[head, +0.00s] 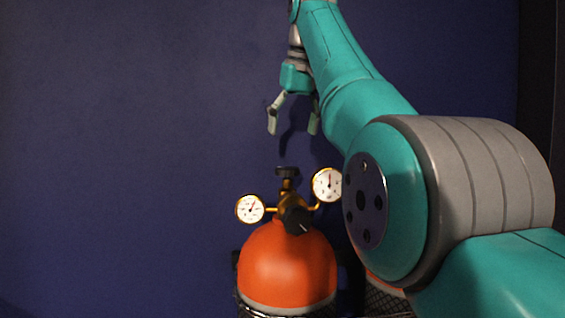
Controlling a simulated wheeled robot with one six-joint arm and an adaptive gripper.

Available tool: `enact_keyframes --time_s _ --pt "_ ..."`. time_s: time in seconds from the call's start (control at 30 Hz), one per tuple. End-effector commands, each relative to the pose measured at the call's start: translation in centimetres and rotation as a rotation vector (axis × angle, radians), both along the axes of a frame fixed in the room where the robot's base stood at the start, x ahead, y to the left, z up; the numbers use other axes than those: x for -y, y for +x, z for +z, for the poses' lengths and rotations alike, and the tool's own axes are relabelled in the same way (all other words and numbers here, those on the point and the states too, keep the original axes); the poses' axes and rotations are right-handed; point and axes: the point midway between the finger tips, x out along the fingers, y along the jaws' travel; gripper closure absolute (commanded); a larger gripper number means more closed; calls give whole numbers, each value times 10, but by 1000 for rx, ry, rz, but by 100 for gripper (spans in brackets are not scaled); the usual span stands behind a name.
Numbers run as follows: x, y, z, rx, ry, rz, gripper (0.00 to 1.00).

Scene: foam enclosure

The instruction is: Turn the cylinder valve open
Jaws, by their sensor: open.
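An orange gas cylinder (287,264) stands upright at the bottom centre of the head view. Its brass valve fitting carries two round white gauges, a left one (250,209) and a right one (327,185). A dark knob (287,172) sits on top of the fitting, and another black knob (296,220) faces forward. My gripper (292,130) is open and empty, pointing down. In the picture it is above the top knob, with a gap between them. How far it is in depth from the knob I cannot tell.
A second orange cylinder (384,285) is mostly hidden behind my arm, right of the first. A dark blue wall (130,130) fills the background. The space left of the cylinder looks clear. A dark vertical edge (539,80) stands at the far right.

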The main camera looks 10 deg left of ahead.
Motion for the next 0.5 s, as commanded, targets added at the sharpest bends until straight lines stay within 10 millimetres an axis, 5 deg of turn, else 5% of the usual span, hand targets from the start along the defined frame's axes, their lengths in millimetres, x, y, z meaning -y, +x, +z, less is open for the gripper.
enact_keyframes --time_s 0.5 --pt "-15 29 -71 -2 -1 7 19"
